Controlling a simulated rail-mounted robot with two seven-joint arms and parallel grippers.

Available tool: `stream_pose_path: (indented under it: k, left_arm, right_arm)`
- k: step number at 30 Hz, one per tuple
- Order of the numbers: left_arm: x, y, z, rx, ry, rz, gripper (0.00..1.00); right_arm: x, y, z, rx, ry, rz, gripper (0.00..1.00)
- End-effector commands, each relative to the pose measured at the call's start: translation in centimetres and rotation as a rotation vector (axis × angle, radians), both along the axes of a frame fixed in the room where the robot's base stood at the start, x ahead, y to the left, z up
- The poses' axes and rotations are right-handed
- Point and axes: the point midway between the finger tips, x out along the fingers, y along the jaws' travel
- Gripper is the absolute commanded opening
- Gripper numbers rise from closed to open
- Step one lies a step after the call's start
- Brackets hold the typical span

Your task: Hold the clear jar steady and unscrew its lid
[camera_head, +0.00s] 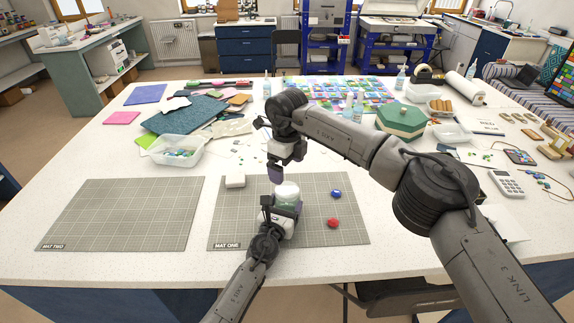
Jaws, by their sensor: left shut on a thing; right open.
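The clear jar (288,207) stands upright on mat one (346,232), with greenish contents and a white lid (287,189) on top. My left gripper (284,211) reaches in from the front and is shut on the jar's body, hiding much of its lower part. My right gripper (276,176) is open and points down, just above and slightly left of the lid. I see no clear contact between the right fingers and the lid.
A blue piece (336,194) and a red piece (333,223) lie right of the jar. A small white box (235,181) sits to its left. Empty mat two (120,215) is at the left. A clear bin (176,151) and green hexagonal box (402,120) stand farther back.

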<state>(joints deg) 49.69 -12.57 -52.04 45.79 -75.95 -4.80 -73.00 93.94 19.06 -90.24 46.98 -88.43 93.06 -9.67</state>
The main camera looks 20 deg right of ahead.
Motion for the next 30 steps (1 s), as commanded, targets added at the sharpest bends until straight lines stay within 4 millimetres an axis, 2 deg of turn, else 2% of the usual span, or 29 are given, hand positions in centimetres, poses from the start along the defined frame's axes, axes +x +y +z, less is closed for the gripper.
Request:
stream_pose_path:
  k: [6, 12, 19, 30]
  left_arm:
    - [0.0, 0.0, 0.0, 0.0, 0.0, 0.0, 0.08]
    - [0.0, 0.0, 0.0, 0.0, 0.0, 0.0, 0.08]
    - [0.0, 0.0, 0.0, 0.0, 0.0, 0.001, 0.08]
    - [0.0, 0.0, 0.0, 0.0, 0.0, 0.001, 0.08]
  right_arm:
    - [-0.1, 0.1, 0.0, 0.006, 0.005, -0.322, 0.96]
    - [-0.1, 0.1, 0.0, 0.006, 0.006, -0.499, 0.96]
    - [-0.1, 0.0, -1.0, 0.005, 0.008, -0.571, 0.96]
    - [-0.2, 0.0, -5.8, 0.006, 0.009, -0.573, 0.96]
